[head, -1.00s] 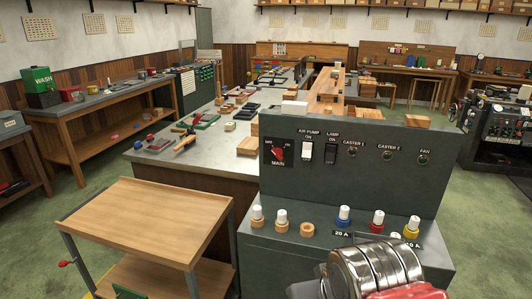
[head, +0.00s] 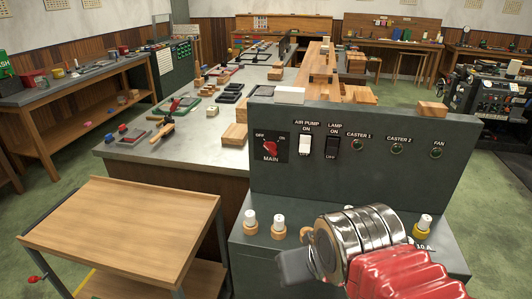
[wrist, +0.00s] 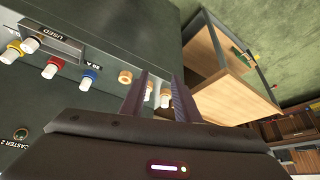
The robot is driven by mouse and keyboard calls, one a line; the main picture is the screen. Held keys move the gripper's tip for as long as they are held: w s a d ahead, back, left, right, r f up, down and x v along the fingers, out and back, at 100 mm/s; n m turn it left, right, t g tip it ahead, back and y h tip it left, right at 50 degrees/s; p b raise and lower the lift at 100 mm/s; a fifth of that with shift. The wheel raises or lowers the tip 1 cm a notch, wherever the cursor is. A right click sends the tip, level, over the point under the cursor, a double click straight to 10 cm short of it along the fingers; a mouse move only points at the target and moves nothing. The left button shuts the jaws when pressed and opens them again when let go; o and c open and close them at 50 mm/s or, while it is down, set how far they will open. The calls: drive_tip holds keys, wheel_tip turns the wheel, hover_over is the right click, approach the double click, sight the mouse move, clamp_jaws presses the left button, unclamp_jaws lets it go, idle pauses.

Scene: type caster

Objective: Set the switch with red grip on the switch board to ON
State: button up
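The switch with the red grip (head: 270,148) is the MAIN switch at the left end of the upright grey switch board (head: 400,185). Its plate reads OFF at upper left and ON at upper right. The grip appears to lean up and left, toward OFF. My gripper (head: 292,268) is in front of the board, low and right of the red grip, and apart from it. In the wrist view, the two dark fingers of my gripper (wrist: 159,78) are apart with nothing held between them. The red grip does not show in the wrist view.
Right of MAIN are the AIR PUMP rocker (head: 304,146), LAMP rocker (head: 332,149) and round CASTER and FAN lamps. White-capped fuses (head: 250,219) stand on the ledge below, near my gripper. A wooden cart (head: 125,225) stands at left; a workbench (head: 190,150) is behind.

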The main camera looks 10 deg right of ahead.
drive_tip(key=w+a+r+n+t, duration=0.1)
drive_tip(key=w+a+t, duration=0.15)
drive_tip(key=w, duration=0.65)
drive_tip(key=w+a+r+n+t, duration=0.1)
drive_tip(key=w+a+n+t, duration=0.15)
drive_tip(key=w, duration=0.55)
drive_tip(key=w+a+t, duration=0.2)
drive_tip(key=w+t, duration=0.2)
drive_tip(key=w, duration=0.5)
drive_tip(key=shift+w+d+f+n+t+h, duration=0.1)
drive_tip(key=shift+w+d+f+t+h, duration=0.3)
drive_tip(key=shift+d+h, duration=0.6)
drive_tip(key=shift+w+d+f+n+t+h, duration=0.15)
drive_tip(key=shift+w+d+h, duration=0.35)
drive_tip(key=shift+h, duration=1.05)
drive_tip(key=shift+w+d+f+t+h, duration=0.25)
drive_tip(key=shift+w+d+t+h, duration=0.15)
drive_tip(key=shift+d+h, duration=0.65)
drive_tip(key=shift+w+a, duration=0.1)
drive_tip(key=shift+a, duration=0.1)
